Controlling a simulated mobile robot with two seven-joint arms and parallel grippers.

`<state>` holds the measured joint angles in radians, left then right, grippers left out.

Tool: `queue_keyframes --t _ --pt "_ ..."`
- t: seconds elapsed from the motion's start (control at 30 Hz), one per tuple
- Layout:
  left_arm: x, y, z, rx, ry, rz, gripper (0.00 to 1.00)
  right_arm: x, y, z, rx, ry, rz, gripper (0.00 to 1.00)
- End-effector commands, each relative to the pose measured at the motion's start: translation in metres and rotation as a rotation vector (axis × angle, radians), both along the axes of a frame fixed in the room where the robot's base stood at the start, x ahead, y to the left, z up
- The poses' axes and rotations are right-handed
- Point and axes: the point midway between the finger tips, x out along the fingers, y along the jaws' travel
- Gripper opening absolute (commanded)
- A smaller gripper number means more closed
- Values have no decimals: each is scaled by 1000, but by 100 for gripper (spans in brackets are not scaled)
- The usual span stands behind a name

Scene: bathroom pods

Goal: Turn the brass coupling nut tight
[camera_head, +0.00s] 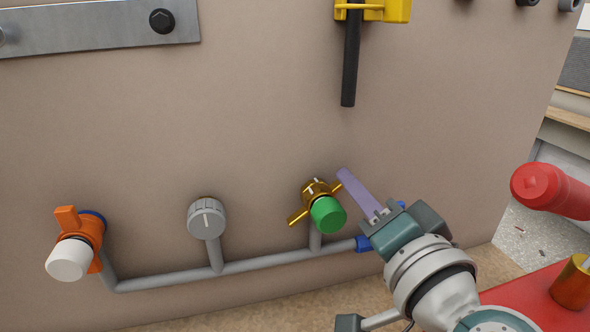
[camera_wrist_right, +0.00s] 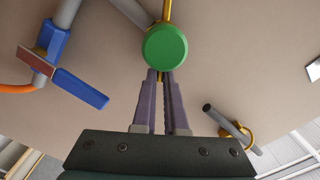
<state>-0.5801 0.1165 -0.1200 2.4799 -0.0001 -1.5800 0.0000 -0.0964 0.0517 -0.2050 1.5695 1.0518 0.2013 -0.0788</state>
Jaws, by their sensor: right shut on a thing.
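The brass coupling nut (camera_head: 316,188) sits on the wall pipework, behind a round green cap (camera_head: 328,215). It has two brass arms, one pointing lower left (camera_head: 297,217) and one toward my gripper. My right gripper (camera_head: 344,176) has purple fingers and reaches in from the lower right. In the right wrist view the fingertips (camera_wrist_right: 160,76) are closed together just below the green cap (camera_wrist_right: 165,47), with a brass arm between them. The cap hides most of the nut there. My left gripper is out of view.
A grey pipe (camera_head: 265,265) runs low along the wall. An orange valve with a white cap (camera_head: 69,258) and a grey knob (camera_head: 207,218) stand left. A yellow holder with a black bar (camera_head: 351,60) hangs above. A red cylinder (camera_head: 553,190) is at right.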

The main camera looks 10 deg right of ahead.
Motion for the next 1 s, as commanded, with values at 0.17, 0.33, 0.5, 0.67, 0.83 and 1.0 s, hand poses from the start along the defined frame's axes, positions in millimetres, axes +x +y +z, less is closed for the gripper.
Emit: queue_keyframes --t 0.17,0.33,0.5,0.67,0.83,1.0 --pt "0 -1 -11 -3 -1 2 50 0 -4 -9 167 6 0 0" --pt "0 -1 -19 -3 -1 1 50 0 -7 -15 320 11 0 0" --pt "0 -1 -26 -2 -1 2 50 0 -8 -21 452 15 -1 0" --pt "0 0 -31 1 0 -1 50 0 -9 -24 546 20 0 0" --pt "0 1 -34 5 -1 -4 50 0 -9 -26 612 22 0 0" --pt "0 2 -35 8 0 -5 50 0 -9 -27 645 23 0 0"
